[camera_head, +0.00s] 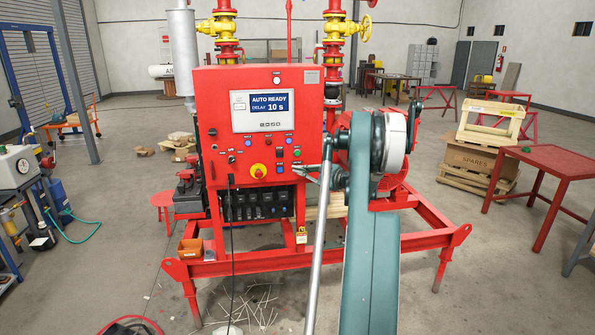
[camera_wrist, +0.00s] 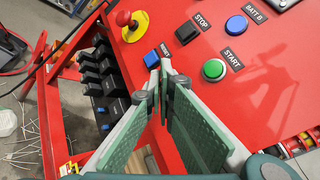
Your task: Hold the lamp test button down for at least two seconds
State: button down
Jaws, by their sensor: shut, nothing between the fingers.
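The red control panel (camera_head: 257,120) faces me in the middle of the head view, with a display and several buttons and switches below it. I cannot tell which control is the lamp test button; no readable label names it. My gripper (camera_head: 306,172) is at the panel's lower right, its fingers shut and empty. In the wrist view the fingertips (camera_wrist: 165,66) are close to the blue RESET button (camera_wrist: 152,59), with the green START button (camera_wrist: 214,69) to their right. I cannot tell whether they touch anything. The black STOP button (camera_wrist: 187,32) and a blue BATT B button (camera_wrist: 236,25) are beyond.
A red emergency stop (camera_wrist: 124,18) on a yellow base sits left of the STOP button. The display (camera_head: 262,111) reads AUTO READY, DELAY 10 s. A row of black breakers (camera_head: 255,204) lies below the panel. The red skid frame (camera_head: 420,241) extends right.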

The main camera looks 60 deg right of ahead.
jog(key=shift+w+d, duration=0.6)
dwell(2.6)
jog(key=shift+s+a+b, duration=0.15)
jog(key=shift+b, duration=0.15)
dwell(1.8)
jog(key=shift+s+a, duration=0.45)
dwell(0.3)
jog(key=shift+s+a+b, duration=0.55)
jog(key=shift+s+a, duration=1.2)
jog(key=shift+a, duration=0.05)
